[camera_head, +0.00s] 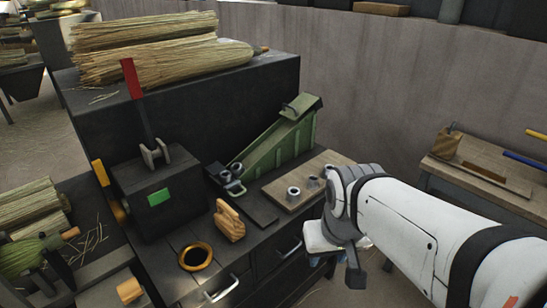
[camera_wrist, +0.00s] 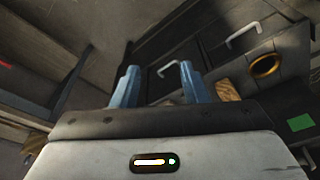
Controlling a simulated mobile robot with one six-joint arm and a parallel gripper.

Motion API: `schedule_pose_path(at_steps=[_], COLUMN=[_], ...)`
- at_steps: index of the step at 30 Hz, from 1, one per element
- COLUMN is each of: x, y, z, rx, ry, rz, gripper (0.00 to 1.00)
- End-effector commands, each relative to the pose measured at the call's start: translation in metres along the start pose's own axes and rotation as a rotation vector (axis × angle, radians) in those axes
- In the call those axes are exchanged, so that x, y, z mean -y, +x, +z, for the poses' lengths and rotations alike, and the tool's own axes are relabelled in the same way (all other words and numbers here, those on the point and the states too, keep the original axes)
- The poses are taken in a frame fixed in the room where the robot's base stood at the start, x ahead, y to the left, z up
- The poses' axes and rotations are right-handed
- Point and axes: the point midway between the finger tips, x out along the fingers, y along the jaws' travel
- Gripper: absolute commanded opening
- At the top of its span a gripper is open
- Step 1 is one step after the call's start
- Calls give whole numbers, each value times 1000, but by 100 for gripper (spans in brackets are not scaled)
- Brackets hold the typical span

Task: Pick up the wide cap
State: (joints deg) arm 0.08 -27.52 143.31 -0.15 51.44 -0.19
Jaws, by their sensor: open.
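Small grey caps stand on a wooden board (camera_head: 275,188) at the right end of the dark bench in the head view. The larger, wider one (camera_head: 293,192) is left of a smaller one (camera_head: 313,181). My gripper (camera_wrist: 160,84) is open and empty, with two blue fingers apart in the wrist view. In the head view my wrist is right of the board and in front of the bench, with the fingers low and mostly hidden. The wrist view shows drawer fronts beyond the fingers; no cap can be made out there.
A green sloped device (camera_head: 278,143) stands behind the board. A wooden block (camera_head: 229,220) and a brass ring (camera_head: 196,256) sit on the bench left of it. A black box with a red lever (camera_head: 131,80) is farther left. Drawer handles (camera_head: 222,289) stick out in front.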

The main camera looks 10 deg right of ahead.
Motion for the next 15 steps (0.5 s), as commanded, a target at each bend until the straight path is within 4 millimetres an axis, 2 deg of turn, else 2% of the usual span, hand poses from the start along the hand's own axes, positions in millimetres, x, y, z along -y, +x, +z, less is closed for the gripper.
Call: schedule_pose_path(at_steps=[2,5,8,10,15], x=[-1,-12,-22,-29,-41], y=[6,25,57,82,138], z=[-4,-22,-56,-86,-161], rx=[-13,-72,-185,-288,-565], ry=[2,13,15,9,-22], rz=[4,24,52,71,85], gripper=[47,55,63,69,69])
